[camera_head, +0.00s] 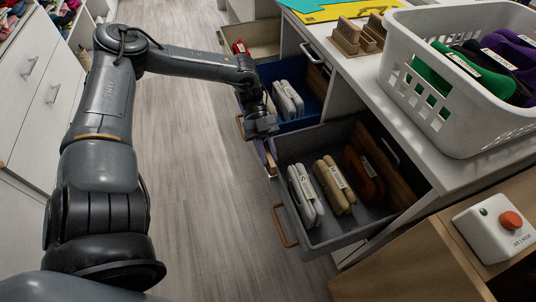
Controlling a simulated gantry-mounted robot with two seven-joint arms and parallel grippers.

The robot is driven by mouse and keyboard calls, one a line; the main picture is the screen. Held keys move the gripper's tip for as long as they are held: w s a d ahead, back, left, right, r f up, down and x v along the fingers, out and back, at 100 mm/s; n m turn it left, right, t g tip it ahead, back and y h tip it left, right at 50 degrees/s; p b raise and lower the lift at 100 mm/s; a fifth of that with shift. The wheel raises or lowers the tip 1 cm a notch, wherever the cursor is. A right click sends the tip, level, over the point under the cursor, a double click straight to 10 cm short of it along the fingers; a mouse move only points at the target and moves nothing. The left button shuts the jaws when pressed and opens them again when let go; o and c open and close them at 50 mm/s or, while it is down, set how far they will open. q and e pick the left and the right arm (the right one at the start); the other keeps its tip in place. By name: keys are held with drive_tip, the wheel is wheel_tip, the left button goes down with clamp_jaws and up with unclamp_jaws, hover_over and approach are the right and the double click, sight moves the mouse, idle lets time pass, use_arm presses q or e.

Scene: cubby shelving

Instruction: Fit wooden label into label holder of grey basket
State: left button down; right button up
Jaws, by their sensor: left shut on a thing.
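The grey basket (345,232) is pulled out below the counter, with folded clothes standing in it and a tan loop handle (285,226) on its front. My left gripper (265,148) reaches in from the left and points down at the far front corner of the grey basket. It is shut on a small, narrow tan piece, apparently the wooden label (271,150). The label is partly hidden by the fingers, and I cannot tell whether it touches the basket. The label holder cannot be made out. My right gripper is not in view.
A blue basket (312,78) with white folded clothes is just beyond, and a beige one (262,38) further back. On the counter are a white laundry basket (440,125) and wooden blocks (357,36). A red-button box (496,225) is lower right. The floor at left is clear.

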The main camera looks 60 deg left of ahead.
use_arm(q)
drive_tip(key=shift+f, duration=0.1)
drive_tip(key=c, duration=1)
unclamp_jaws()
drive_tip(key=shift+c, duration=0.2)
drive_tip(key=shift+a+r, duration=0.15)
drive_tip(key=shift+r, duration=0.15)
drive_tip(key=p+v, duration=0.4)
drive_tip(key=v, duration=0.7)
drive_tip(key=shift+a, duration=0.3)
drive_tip(key=shift+w+r, duration=0.1)
